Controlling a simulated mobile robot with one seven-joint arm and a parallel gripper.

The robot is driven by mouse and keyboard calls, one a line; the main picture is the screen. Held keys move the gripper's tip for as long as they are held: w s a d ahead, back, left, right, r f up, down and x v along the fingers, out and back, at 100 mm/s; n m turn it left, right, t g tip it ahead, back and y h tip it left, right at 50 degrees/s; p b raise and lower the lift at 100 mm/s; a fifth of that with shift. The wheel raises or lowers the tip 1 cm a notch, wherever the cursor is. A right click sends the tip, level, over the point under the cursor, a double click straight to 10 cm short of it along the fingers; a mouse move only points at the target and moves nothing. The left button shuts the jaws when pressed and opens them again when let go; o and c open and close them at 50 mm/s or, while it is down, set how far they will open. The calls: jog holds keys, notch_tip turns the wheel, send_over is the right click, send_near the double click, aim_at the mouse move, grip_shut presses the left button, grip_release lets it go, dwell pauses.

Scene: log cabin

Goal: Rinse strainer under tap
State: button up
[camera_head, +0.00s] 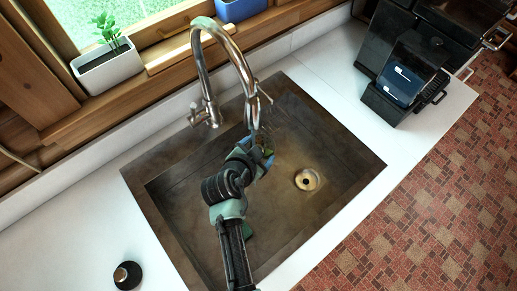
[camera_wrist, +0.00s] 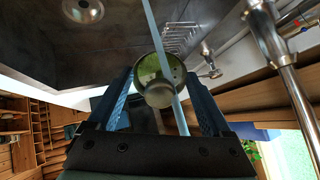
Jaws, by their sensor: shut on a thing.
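My gripper (camera_head: 261,156) is over the sink basin, just below the end of the tap's spout. In the wrist view its two blue fingers (camera_wrist: 160,72) are shut on the strainer (camera_wrist: 158,92), a small round metal piece with a greenish inside. In the head view the strainer is mostly hidden by my gripper. The curved metal tap (camera_head: 203,62) stands at the back of the sink; part of it shows at the right of the wrist view (camera_wrist: 292,85). A pale blue stream (camera_wrist: 151,25) crosses the strainer in the wrist view and looks like running water.
The dark sink (camera_head: 335,150) has a round brass drain (camera_head: 308,180) right of my gripper. A black coffee machine (camera_head: 405,78) stands on the white counter at right. A white planter (camera_head: 106,66) and blue box (camera_head: 236,10) sit by the window. A black round object (camera_head: 127,275) is front left.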

jog(key=s+a+p, duration=0.1)
jog(key=s+a, duration=0.2)
jog(key=s, duration=0.4)
jog(key=shift+a, duration=0.4)
dwell(0.3)
jog(key=shift+r, duration=0.1)
dwell(1.1)
jog(key=p+v, duration=0.3)
jog(key=v, duration=0.3)
jog(key=shift+s, duration=0.3)
dwell(0.3)
